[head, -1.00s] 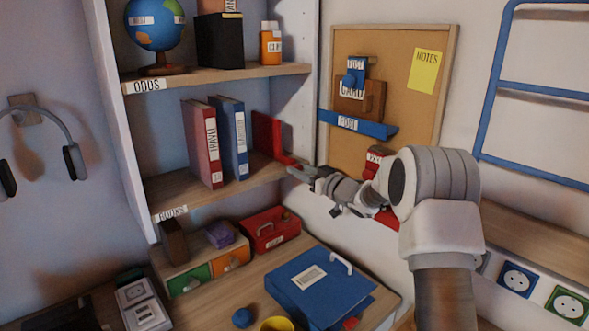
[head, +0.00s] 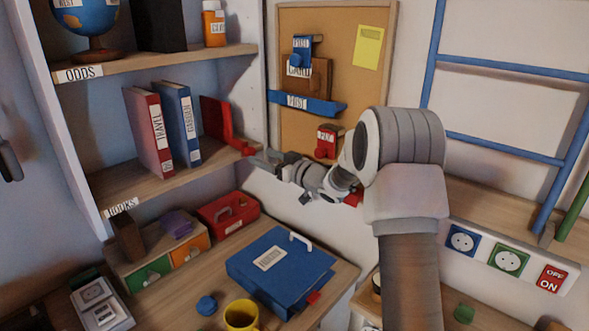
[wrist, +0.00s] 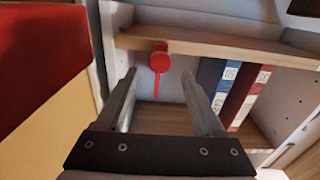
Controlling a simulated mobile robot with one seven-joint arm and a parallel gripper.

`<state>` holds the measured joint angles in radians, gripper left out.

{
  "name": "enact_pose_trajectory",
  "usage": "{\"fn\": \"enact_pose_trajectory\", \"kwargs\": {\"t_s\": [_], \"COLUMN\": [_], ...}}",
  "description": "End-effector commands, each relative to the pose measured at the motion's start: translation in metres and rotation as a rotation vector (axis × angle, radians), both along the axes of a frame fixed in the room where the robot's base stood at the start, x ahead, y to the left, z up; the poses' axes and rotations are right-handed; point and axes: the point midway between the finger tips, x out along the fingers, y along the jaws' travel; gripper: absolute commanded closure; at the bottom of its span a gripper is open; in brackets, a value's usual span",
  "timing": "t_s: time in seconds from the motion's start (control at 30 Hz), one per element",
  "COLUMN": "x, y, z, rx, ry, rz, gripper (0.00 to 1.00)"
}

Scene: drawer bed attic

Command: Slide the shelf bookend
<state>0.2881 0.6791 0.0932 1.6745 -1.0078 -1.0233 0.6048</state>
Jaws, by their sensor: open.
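The red bookend (head: 217,122) stands on the middle shelf (head: 150,184), to the right of the red TRAVEL book (head: 150,132) and the blue book (head: 182,122). A gap lies between the blue book and the bookend. The bookend's front end reaches the shelf's front edge. My gripper (head: 262,158) is just in front of that end, at the shelf's right side. In the wrist view my gripper (wrist: 158,76) is open and empty, with its fingers to either side of the bookend's round red end (wrist: 160,58). Whether either finger touches it cannot be told.
The shelf's right side wall (head: 250,85) and the corkboard (head: 360,60) with a blue ledge (head: 305,103) are close to my arm. Below are a red toolbox (head: 229,212), a blue binder (head: 280,266) and a yellow cup (head: 241,315) on the desk.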

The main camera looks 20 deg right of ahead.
Motion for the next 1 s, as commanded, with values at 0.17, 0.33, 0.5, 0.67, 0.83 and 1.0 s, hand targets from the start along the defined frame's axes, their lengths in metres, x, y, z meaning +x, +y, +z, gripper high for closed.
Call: {"fn": "enact_pose_trajectory", "kwargs": {"t_s": [0.17,0.33,0.5,0.67,0.83,1.0], "x": [-0.038,-0.071,-0.093,-0.104,-0.106,-0.105], "y": [-0.027,-0.049,-0.064,-0.071,-0.072,-0.071], "z": [0.001,0.001,0.001,0.000,0.000,0.000], "rx": [0.000,-0.001,-0.001,0.001,0.000,-0.001], "ry": [0.001,0.000,0.000,0.001,0.000,-0.001], "rz": [-0.005,-0.005,-0.004,-0.002,-0.002,-0.002], "gripper": [0.31,0.31,0.31,0.31,0.31,0.38]}}
